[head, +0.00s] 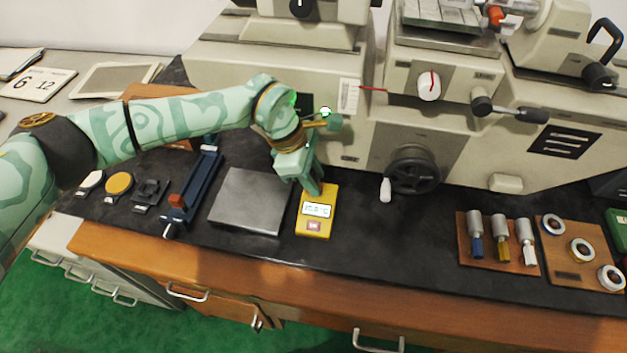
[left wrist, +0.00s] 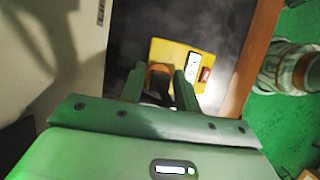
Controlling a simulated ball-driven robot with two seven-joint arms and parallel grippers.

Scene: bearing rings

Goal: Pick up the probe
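The yellow meter (head: 316,212) lies on the dark bench top with a lit display; it also shows in the left wrist view (left wrist: 168,50). A small orange-brown piece (left wrist: 160,70), which may be the probe, sits at the meter's near end between my left fingers. My left gripper (head: 313,188) points down at the far end of the meter in the head view and hides that part. In the left wrist view its fingers (left wrist: 160,82) are apart, one on each side of the piece. I cannot tell whether they touch it. My right gripper is not in view.
A grey metal plate (head: 250,201) and a blue vise-like tool (head: 194,185) lie left of the meter. The big machine (head: 440,150) with its handwheel (head: 412,170) stands close behind. Wooden boards with gauges (head: 498,262) and rings (head: 570,275) lie right. Bench between is clear.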

